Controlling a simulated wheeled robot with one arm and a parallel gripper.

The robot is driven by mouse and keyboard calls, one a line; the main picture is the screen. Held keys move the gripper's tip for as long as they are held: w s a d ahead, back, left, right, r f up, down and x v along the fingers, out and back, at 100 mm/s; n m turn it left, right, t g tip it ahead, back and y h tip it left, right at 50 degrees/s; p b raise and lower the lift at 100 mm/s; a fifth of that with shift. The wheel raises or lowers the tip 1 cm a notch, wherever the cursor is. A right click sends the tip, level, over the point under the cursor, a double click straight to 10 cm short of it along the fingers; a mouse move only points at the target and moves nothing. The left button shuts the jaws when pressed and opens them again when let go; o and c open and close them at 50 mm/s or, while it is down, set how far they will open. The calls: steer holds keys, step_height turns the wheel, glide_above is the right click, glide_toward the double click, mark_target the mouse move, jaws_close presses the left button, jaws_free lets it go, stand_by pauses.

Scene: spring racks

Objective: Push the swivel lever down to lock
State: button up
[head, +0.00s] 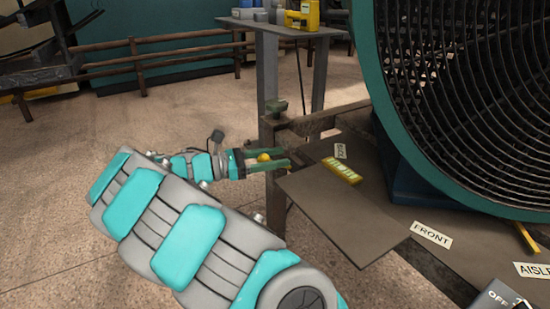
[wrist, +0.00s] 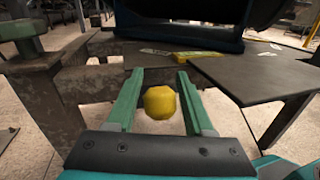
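A yellow rounded knob (wrist: 160,102) shows between the two green fingers of my gripper (wrist: 160,72) in the wrist view. The fingers are apart, with a narrow gap on each side of the knob. The knob also shows in the head view (head: 263,157), between the fingers of my gripper (head: 286,160), beside the grey plate. It may be the end of the swivel lever; the lever's shaft and pivot are hidden, so I cannot tell its angle. A green block (head: 277,107) sits on top of a rusty post, and shows at the upper left in the wrist view (wrist: 22,30).
A flat grey plate (head: 345,220) juts out just right of my gripper. A yellow labelled block (head: 342,170) lies behind it on the bench. A large round teal-rimmed fan or coil (head: 400,140) fills the right. The floor (head: 60,200) at left is clear.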

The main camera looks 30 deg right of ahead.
jaws_close()
stand_by(1.1)
